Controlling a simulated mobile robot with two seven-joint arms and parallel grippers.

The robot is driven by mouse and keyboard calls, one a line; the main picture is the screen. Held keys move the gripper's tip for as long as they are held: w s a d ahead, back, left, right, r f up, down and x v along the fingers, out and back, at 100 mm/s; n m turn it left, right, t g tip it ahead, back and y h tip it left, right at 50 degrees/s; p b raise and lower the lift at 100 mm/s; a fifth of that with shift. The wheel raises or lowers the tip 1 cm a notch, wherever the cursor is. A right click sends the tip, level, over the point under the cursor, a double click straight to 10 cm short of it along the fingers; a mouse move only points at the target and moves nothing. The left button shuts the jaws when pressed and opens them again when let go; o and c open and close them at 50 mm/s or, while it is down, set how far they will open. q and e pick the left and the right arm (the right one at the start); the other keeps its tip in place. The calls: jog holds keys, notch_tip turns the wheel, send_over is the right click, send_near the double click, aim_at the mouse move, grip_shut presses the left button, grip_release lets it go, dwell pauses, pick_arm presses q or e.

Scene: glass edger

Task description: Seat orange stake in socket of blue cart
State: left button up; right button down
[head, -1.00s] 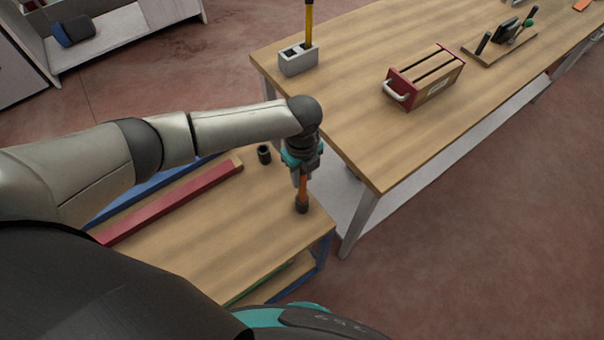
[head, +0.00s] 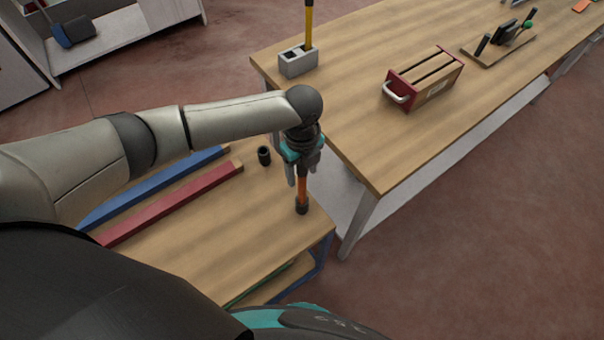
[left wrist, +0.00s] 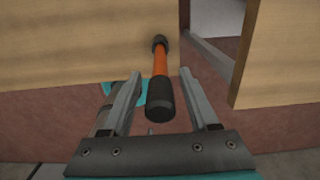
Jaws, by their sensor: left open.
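The orange stake (head: 302,188) stands upright in a black socket (head: 302,207) at the near right corner of the blue cart (head: 215,250), which has a wooden top. My left gripper (head: 302,176) is open around the upper part of the stake, with one finger on each side. In the left wrist view, the stake's orange shaft (left wrist: 160,64) and black top end show between the spread fingers (left wrist: 160,78), with gaps on both sides. A second black socket (head: 264,155) on the cart looks empty. My right gripper is not in view.
Red (head: 170,203) and blue (head: 150,188) bars lie on the cart. A wooden table (head: 350,130) stands to the right beyond a narrow gap. It carries a grey block (head: 297,62) with a yellow stick, a red-ended wooden box (head: 425,77) and a tool rack (head: 500,50).

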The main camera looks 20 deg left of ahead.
pick_arm(q)
notch_tip(320, 180, up, 9)
jog(key=shift+r+p, duration=0.15)
jog(key=shift+p, duration=0.2)
dwell(0.4)
